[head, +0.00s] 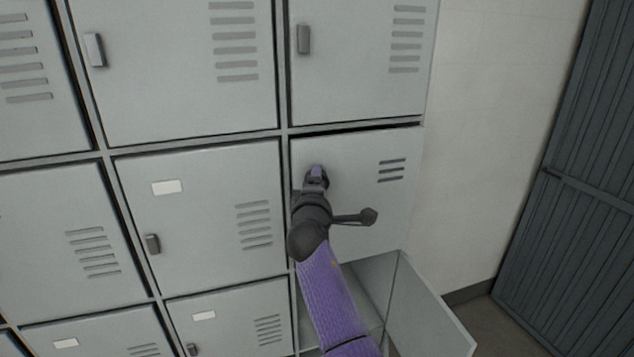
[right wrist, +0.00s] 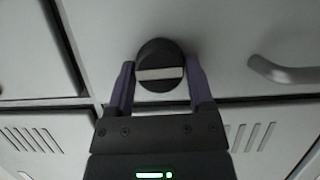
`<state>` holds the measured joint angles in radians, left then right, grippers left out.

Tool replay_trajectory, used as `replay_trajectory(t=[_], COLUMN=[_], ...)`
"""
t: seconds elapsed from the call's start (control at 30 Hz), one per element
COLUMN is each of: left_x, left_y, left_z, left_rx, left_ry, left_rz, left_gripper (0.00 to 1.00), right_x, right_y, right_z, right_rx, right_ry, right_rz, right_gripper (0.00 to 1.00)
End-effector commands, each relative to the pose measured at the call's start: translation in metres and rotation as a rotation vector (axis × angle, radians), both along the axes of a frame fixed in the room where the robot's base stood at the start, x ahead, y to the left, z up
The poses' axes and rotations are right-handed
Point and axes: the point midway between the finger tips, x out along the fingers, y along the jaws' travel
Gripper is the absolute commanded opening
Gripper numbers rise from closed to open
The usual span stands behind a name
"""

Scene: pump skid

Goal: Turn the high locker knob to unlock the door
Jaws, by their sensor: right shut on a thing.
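The locker knob (right wrist: 155,55) shows in the right wrist view as a dark round disc with a pale bar across it, the bar lying nearly level. My right gripper (right wrist: 160,75) has one purple finger on each side of the knob and is shut on it. In the head view my right gripper (head: 316,175) is at the upper left part of a grey locker door (head: 375,225) in the right-hand column. The knob is hidden there behind the gripper. The door looks closed in its frame, with a dark gap along its top edge. My left gripper is not in view.
Other grey lockers with slotted vents and small handles surround it. Below, a locker door (head: 430,310) stands open toward the right. A curved grey handle (right wrist: 285,72) lies right of the knob in the right wrist view. A dark slatted door (head: 575,190) is at far right.

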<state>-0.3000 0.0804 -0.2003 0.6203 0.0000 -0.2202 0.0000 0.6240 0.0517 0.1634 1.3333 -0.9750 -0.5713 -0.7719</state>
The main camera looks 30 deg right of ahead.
Motion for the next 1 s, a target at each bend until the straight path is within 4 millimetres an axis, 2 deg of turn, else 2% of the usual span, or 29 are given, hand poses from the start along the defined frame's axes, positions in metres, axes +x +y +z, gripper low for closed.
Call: replay_trajectory(t=[0.63, 0.67, 0.7, 0.8, 1.0], left_x=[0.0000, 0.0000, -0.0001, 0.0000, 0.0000], left_y=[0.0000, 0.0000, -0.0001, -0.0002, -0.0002], left_z=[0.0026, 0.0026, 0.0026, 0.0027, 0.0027], left_rx=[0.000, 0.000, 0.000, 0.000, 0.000], left_ry=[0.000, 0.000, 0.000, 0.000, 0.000], left_rz=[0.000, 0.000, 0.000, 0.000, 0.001], left_gripper=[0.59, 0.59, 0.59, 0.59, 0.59], right_x=[-0.0001, -0.0001, -0.0001, 0.0000, -0.0001], right_y=[-0.0002, -0.0002, -0.0002, -0.0002, -0.0002], right_z=[-0.0005, -0.0005, -0.0005, -0.0003, 0.0000], right_rx=[0.047, 0.046, 0.046, 0.046, 0.045], right_ry=[-0.011, -0.010, -0.010, -0.010, -0.010], right_rz=[0.000, 0.000, 0.000, 0.000, 0.000], right_gripper=[0.09, 0.70, 0.78, 0.99, 1.00])
